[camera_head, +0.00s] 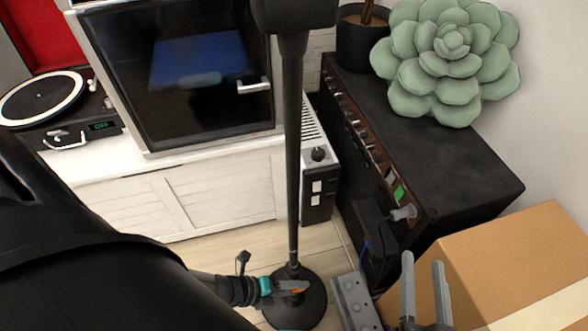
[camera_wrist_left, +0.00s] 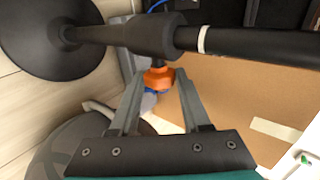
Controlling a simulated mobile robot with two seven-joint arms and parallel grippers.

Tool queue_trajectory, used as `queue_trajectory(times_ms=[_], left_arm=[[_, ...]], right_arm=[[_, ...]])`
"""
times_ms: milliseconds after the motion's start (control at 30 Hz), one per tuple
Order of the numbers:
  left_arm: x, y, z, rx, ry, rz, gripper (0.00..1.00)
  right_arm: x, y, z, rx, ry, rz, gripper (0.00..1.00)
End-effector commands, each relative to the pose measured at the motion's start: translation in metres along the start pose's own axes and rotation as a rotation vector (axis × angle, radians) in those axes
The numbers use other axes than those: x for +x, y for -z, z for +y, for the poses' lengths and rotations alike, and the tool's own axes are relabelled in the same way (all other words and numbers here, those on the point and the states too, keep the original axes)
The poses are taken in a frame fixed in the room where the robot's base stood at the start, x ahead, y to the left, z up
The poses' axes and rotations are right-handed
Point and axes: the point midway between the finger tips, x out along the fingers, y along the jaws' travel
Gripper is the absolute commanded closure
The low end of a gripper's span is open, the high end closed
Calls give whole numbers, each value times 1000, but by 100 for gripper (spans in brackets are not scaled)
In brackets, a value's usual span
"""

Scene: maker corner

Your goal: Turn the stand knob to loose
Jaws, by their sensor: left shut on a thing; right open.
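The black stand has a tall upright pole (camera_head: 292,150) and a round base (camera_head: 312,309) on the floor. In the left wrist view its pole (camera_wrist_left: 250,42) runs across the top, with a thicker collar (camera_wrist_left: 150,33). The orange stand knob (camera_wrist_left: 158,77) sticks out from the collar; a bit of it shows low on the pole in the head view (camera_head: 298,291). My left gripper (camera_wrist_left: 157,84) is shut on the knob, one finger on each side. No marking of the knob's setting is legible. My right gripper (camera_head: 423,265) is open and empty at the lower right, apart from the stand.
A cardboard box (camera_head: 520,255) stands at the right, beyond my right gripper. A black amplifier (camera_head: 440,150) with a succulent (camera_head: 450,55) is behind. A grey pedal (camera_head: 355,300) lies right of the base. A white cabinet (camera_head: 215,195) stands behind the stand.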

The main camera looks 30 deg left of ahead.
Motion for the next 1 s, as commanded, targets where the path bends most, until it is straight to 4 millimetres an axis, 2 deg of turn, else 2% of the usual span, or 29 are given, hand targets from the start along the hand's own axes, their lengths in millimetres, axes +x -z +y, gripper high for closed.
queue_trajectory(times_ms=[500, 1000], left_arm=[[1, -1, 4, -2, 138, -5, 100], [1, -2, 5, -2, 203, -7, 100]], right_arm=[[-1, 2, -1, 5, 3, 26, 50], [-2, 1, -2, 9, 4, 33, 50]])
